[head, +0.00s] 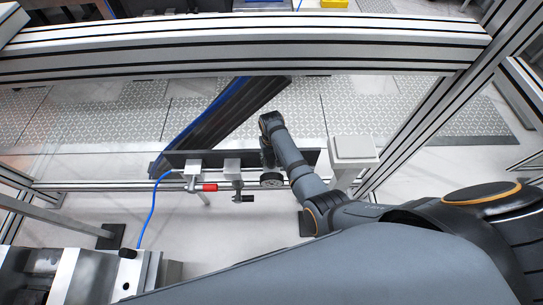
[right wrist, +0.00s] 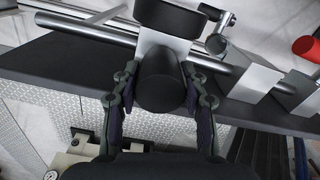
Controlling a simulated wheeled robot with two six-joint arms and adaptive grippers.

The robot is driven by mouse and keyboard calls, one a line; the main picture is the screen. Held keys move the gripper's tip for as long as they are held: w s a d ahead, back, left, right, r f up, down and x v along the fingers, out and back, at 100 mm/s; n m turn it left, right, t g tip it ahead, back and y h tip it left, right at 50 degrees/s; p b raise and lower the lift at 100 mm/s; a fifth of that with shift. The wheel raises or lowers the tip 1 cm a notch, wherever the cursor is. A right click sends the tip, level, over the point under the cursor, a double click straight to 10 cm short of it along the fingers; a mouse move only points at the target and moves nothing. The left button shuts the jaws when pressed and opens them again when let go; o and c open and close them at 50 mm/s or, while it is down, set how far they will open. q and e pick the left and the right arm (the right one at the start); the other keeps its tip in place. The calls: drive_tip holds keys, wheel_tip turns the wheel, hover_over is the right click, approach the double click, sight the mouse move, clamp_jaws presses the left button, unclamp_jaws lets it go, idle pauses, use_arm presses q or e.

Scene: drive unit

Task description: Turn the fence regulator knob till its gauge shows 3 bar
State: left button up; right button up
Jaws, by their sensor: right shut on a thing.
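The regulator knob (right wrist: 162,85) is a dark cylinder below a pale metal block in the right wrist view. My right gripper (right wrist: 160,74) has one finger on each side of it and is shut on it. In the head view my right gripper (head: 267,152) is at the dark plate on the fence, mostly hidden by my own arm. The round dark gauge (head: 271,180) sits just in front of it; its face is too small to read. The gauge also shows as a dark round body (right wrist: 170,16) in the right wrist view. My left gripper is not in view.
A red-handled valve (head: 203,187) and a black-handled valve (head: 241,198) sit on the pipe left of the gauge. A blue hose (head: 152,210) hangs from its left end. A pale box on a post (head: 354,150) stands right of my forearm.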

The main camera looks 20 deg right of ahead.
sight(272, 156)
drive_tip(key=o, duration=1.1)
drive_tip(key=shift+o, duration=0.2)
wheel_tip(272, 156, up, 8)
drive_tip(key=shift+f, duration=0.25)
